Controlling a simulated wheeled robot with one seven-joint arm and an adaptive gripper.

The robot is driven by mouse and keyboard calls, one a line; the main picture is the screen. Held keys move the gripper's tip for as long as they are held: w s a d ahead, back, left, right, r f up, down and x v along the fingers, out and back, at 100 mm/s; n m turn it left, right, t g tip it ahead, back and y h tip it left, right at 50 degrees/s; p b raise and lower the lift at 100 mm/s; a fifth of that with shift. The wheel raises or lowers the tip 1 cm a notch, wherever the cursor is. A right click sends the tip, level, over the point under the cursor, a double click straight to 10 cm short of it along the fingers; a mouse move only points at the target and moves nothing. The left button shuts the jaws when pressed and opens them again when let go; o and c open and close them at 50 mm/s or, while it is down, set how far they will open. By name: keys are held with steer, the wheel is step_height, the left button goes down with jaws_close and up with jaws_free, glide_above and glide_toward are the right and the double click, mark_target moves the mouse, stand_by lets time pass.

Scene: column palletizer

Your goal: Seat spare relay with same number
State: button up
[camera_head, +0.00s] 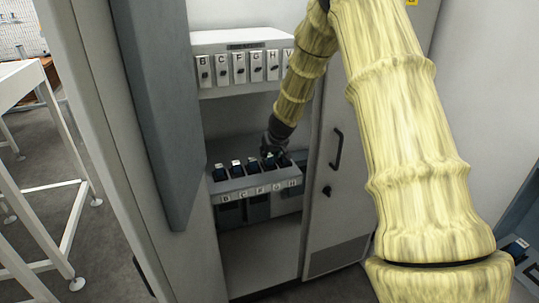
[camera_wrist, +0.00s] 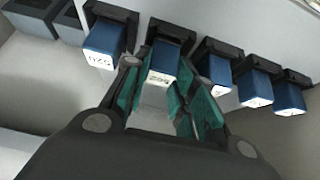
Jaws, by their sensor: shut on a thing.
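A row of blue relays with white label ends stands in black sockets on a grey shelf unit (camera_head: 254,187) inside the open cabinet. My gripper (camera_head: 271,150) is at the right part of this row. In the wrist view, my gripper (camera_wrist: 163,84) has its green-padded fingers shut on one blue relay (camera_wrist: 164,62), at its black socket. Its white label shows a number that I cannot read surely. A neighbouring relay (camera_wrist: 102,43) stands on the left, and several others, such as one relay (camera_wrist: 252,88), stand on the right. Another blue relay (camera_head: 515,247) shows at the far right edge.
A panel of lettered switches (camera_head: 238,66) hangs above the row. The cabinet door with a black handle (camera_head: 337,149) is close to the right of my arm. A grey-blue door (camera_head: 155,100) stands on the left. A white table frame (camera_head: 45,180) stands farther left.

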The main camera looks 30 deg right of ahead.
steer(key=shift+f, duration=0.1)
stand_by(0.7)
steer(key=o, duration=1.1)
steer(key=v, duration=1.2)
